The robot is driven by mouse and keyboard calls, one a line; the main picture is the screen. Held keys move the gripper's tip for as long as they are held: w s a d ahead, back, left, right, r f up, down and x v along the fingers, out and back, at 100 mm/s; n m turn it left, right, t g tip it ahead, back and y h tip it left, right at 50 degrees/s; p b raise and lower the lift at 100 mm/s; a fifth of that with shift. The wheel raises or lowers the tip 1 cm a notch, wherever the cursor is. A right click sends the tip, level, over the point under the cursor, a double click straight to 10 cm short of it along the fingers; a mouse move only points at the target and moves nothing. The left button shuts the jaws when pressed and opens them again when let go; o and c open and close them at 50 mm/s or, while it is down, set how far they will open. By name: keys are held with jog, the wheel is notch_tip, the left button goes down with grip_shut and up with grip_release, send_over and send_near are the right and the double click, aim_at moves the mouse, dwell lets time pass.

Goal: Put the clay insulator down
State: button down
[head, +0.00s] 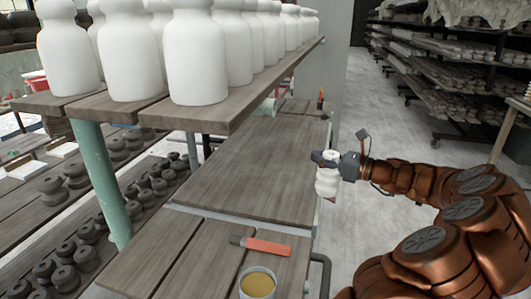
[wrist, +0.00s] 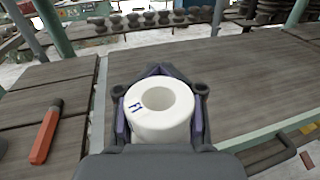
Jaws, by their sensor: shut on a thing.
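The clay insulator (head: 327,182) is white and ribbed. My gripper (head: 337,160) is shut around its upper part and holds it upright at the right edge of the wooden bench (head: 245,175). In the wrist view the insulator (wrist: 160,110) sits between both fingers, its round top hole and a small blue mark facing the camera. Its underside is hidden there. In the head view its lower end hangs free, and it looks clear of the bench top.
An orange-handled tool (head: 262,246) and a cup of yellowish liquid (head: 257,284) are on the near bench part. Large white insulators (head: 195,60) stand on a raised shelf at the left. Dark clay pieces (head: 150,185) fill lower racks. The middle bench board is clear.

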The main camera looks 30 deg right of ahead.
jog(key=w+a+f, duration=0.2)
jog(key=w+a, duration=0.1)
jog(key=w, duration=0.3)
jog(key=w+a+f+p, duration=0.1)
jog(key=w+a+f, duration=0.1)
jog(key=w, duration=0.4)
jog(key=shift+w+a+f, duration=0.3)
jog(key=shift+a+f, duration=0.05)
jog(key=shift+a, duration=0.5)
jog(key=shift+f, duration=0.15)
jog(key=c, duration=0.7)
grip_release()
jog(key=v, duration=1.2)
jog(key=shift+b, duration=0.35)
